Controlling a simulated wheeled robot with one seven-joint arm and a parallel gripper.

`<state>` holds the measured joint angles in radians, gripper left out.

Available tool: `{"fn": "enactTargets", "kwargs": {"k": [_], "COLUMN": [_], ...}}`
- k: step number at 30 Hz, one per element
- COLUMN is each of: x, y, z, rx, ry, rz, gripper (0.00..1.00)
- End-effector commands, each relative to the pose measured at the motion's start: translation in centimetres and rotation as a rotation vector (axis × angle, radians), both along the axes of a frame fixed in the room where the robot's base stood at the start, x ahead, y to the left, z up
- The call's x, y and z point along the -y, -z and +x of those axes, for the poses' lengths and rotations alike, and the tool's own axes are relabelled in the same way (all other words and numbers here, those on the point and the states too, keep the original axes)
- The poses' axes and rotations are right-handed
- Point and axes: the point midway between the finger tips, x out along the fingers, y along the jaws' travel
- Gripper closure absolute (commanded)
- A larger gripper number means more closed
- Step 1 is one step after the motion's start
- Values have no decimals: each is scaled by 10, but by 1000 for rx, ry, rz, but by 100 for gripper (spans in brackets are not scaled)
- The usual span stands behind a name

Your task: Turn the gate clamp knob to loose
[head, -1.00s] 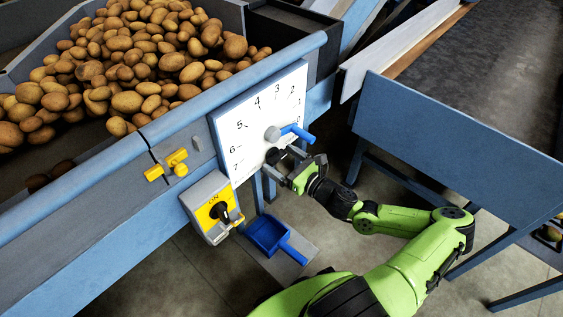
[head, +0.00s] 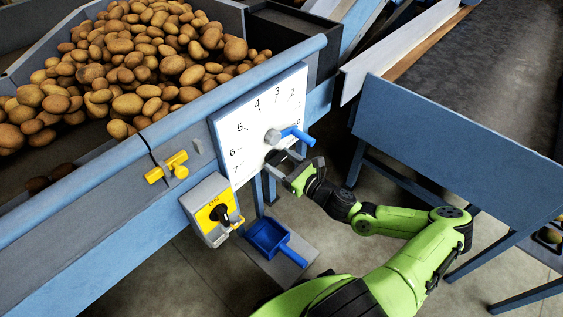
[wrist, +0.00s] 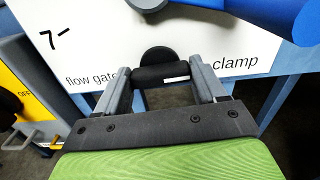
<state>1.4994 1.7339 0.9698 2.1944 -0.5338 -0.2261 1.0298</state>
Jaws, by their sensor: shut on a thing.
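The black clamp knob (wrist: 160,60) sits low on the white dial panel (wrist: 95,42), beside the printed word "clamp". Its white mark shows on the right side of its grip bar in the wrist view. My gripper (wrist: 161,75) is shut on the knob, one grey finger at each side. In the head view my gripper (head: 281,161) reaches the panel's lower right edge and hides most of the knob. The flow gate lever, a grey hub with a blue handle (head: 297,134), sits just above my gripper.
A yellow switch box (head: 212,208) with a black rotary switch is left of my gripper. A blue scoop (head: 268,237) lies below. A yellow handle (head: 166,167) is on the machine side, and potatoes (head: 130,60) fill the hopper above. A blue conveyor frame (head: 450,135) stands at right.

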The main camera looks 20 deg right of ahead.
Motion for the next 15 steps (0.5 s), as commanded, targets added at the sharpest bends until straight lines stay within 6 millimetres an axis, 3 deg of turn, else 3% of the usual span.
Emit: {"fn": "enactTargets", "kwargs": {"k": [15], "x": [-1], "y": [0], "z": [0], "rx": [153], "ry": [-2], "rz": [-382], "gripper": [60]}}
